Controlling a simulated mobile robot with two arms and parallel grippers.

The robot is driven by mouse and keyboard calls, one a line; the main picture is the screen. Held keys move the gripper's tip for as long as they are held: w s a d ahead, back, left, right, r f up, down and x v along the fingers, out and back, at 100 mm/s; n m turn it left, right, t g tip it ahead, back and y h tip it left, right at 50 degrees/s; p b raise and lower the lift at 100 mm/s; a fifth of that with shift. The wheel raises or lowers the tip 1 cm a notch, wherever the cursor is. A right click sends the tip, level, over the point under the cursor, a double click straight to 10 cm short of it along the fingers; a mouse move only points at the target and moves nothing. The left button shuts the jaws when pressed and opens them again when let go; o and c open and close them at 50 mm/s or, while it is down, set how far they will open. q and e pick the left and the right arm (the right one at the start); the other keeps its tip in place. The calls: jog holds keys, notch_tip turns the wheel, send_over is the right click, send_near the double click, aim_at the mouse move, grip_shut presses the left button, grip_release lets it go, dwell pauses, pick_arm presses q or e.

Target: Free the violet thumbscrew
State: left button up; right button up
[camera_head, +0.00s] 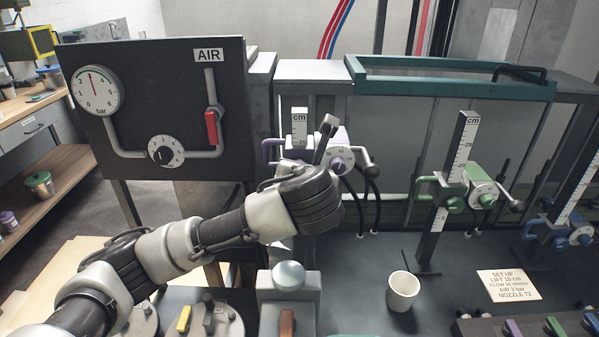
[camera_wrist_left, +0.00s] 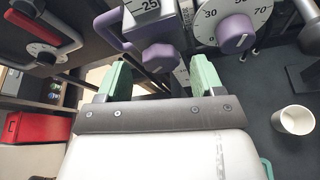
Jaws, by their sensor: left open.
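The violet thumbscrew (camera_wrist_left: 162,57) is a ribbed knob below the violet carriage on the upright cm scale (camera_wrist_left: 150,8) in the left wrist view. My left gripper (camera_wrist_left: 161,78) is open. Its two green fingers stand on either side of the thumbscrew in the picture, with no contact visible. A violet dial knob (camera_wrist_left: 236,34) on a numbered white face is to the right of it. In the head view the violet carriage (camera_head: 318,140) shows behind my left wrist, which hides the thumbscrew and my fingertips there. My right gripper is not in view.
A violet bar handle (camera_wrist_left: 112,32) is left of the thumbscrew. The AIR panel (camera_head: 150,80) with a red lever stands left. Green (camera_head: 463,195) and blue (camera_head: 565,232) carriages stand right. A white cup (camera_head: 402,290) and a note card (camera_head: 508,285) are on the dark bench.

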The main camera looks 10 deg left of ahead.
pick_arm(q)
jog(key=shift+x, duration=0.95)
jog(key=shift+c, duration=0.3)
jog(key=c, duration=0.9)
jog(key=shift+o, duration=0.2)
jog(key=shift+a+f+n+t+h+p, duration=0.1)
jog(key=shift+n+t+h+p, duration=0.25)
jog(key=shift+n+h+p, duration=1.25)
jog(key=shift+a+n+t+h+p, duration=0.1)
jog(key=shift+n+t+h+p, duration=0.25)
jog(key=shift+n+h+p, duration=1.2)
jog(key=shift+n+y+b, duration=0.3)
jog(key=shift+n+y, duration=0.25)
jog(key=shift+y, duration=0.1)
jog(key=o, duration=0.9)
